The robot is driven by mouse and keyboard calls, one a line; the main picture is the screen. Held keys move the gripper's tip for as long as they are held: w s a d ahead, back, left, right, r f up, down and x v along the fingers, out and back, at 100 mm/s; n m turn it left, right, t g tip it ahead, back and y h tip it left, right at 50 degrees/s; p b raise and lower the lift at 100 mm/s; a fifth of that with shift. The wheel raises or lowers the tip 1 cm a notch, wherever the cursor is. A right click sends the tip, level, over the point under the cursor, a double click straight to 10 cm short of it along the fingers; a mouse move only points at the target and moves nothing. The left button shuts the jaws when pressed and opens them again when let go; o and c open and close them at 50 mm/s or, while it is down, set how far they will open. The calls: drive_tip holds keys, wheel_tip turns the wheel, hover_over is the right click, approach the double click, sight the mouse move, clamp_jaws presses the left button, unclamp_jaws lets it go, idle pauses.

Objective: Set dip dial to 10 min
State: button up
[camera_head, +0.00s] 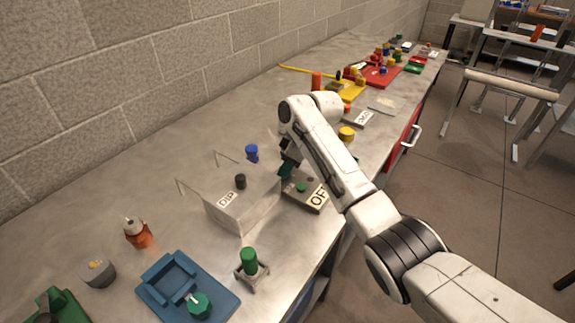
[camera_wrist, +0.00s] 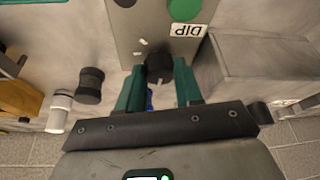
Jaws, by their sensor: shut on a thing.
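The dip dial (camera_wrist: 159,65) is a small black knob on a grey panel (camera_wrist: 150,22) in the wrist view. The dial's setting cannot be read. In the head view my gripper (camera_head: 287,170) is down at the far end of the grey control panel (camera_head: 306,191), and the dial is hidden there.
A blue fixture (camera_head: 188,290) and green-topped part (camera_head: 249,263) are at the front. The table beyond holds several coloured parts.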

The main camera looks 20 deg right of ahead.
drive_tip(key=shift+r+m+p, duration=0.1)
drive_tip(key=shift+m+p, duration=0.3)
drive_tip(key=shift+p, duration=0.05)
drive_tip(key=shift+c, duration=0.4)
drive_tip(key=m+p, duration=0.1)
drive_tip(key=m+t+h+p, duration=0.1)
drive_tip(key=m, duration=0.1)
drive_tip(key=shift+s+a+r+p, duration=0.1)
drive_tip(key=shift+s+a+p, duration=0.1)
drive_tip(key=shift+p, duration=0.1)
drive_tip(key=m+h+p, duration=0.1)
drive_tip(key=m, duration=0.1)
drive_tip(key=m+p, duration=0.1)
drive_tip(key=m, duration=0.1)
drive_tip(key=shift+a+t+h, duration=0.15)
drive_tip(key=shift+t+h, duration=0.25)
drive_tip(key=m, duration=0.2)
drive_tip(key=m+h, duration=0.1)
drive_tip(key=m, duration=0.1)
drive_tip(key=m+h, duration=0.1)
drive_tip(key=shift+a+f+m+b, duration=0.2)
drive_tip(key=shift+f+m+b, duration=0.05)
drive_tip(key=shift+m+b, duration=0.15)
drive_tip(key=m+b, duration=0.1)
drive_tip(key=m, duration=0.1)
drive_tip(key=m+g+h+b, duration=0.1)
drive_tip(key=m, duration=0.1)
drive_tip(key=shift+w+h, duration=0.15)
drive_tip(key=shift+h, duration=0.15)
drive_tip(key=shift+r, duration=0.1)
